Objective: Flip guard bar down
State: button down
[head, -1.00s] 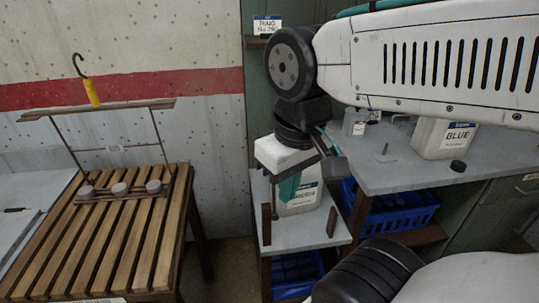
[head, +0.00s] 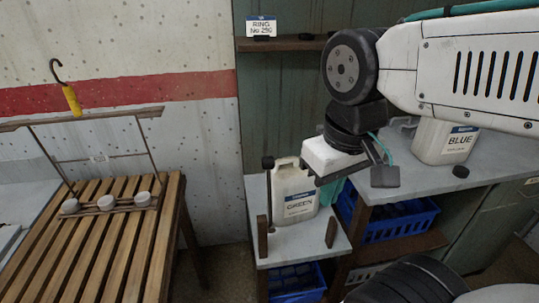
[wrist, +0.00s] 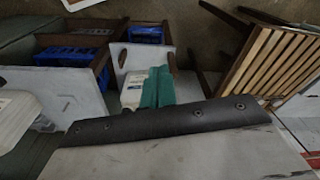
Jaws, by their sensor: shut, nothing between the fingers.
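The guard bar (head: 269,196) is a thin dark bar with a black knob at its top. It stands upright at the left front of the small grey shelf, by the left brown post (head: 262,238). The right brown post (head: 332,231) stands apart with nothing across the gap between the posts. A white jug labelled GREEN (head: 293,192) stands behind the bar. My gripper (head: 330,193) has its teal fingers to the right of the jug, apart from the bar. The shut, empty teal fingers also show in the wrist view (wrist: 157,90), partly hiding the jug (wrist: 132,91).
A BLUE jug (head: 444,141) and a black cap stand on the higher grey bench at right. Blue crates (head: 396,232) sit below. A slatted wooden table (head: 100,235) with a raised wire frame is at left. Open floor lies between table and shelf.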

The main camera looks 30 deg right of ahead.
jog(key=w+a+n+h, duration=0.1)
jog(key=w+a+n, duration=0.1)
jog(key=w, duration=0.6)
jog(key=w+a+n+h, duration=0.1)
jog(key=w+a+n, duration=0.2)
jog(key=w, duration=0.6)
jog(key=w+a+n+g, duration=0.1)
jog(key=w+a+n, duration=0.1)
jog(key=w+n, duration=0.4)
jog(key=w, duration=0.3)
jog(key=shift+a+f+h, duration=0.2)
jog(key=shift+a+h, duration=0.1)
jog(key=shift+h, duration=0.1)
jog(key=s+d+f, duration=0.2)
jog(key=d+f, duration=0.3)
jog(key=f, duration=0.2)
jog(key=shift+f, duration=0.35)
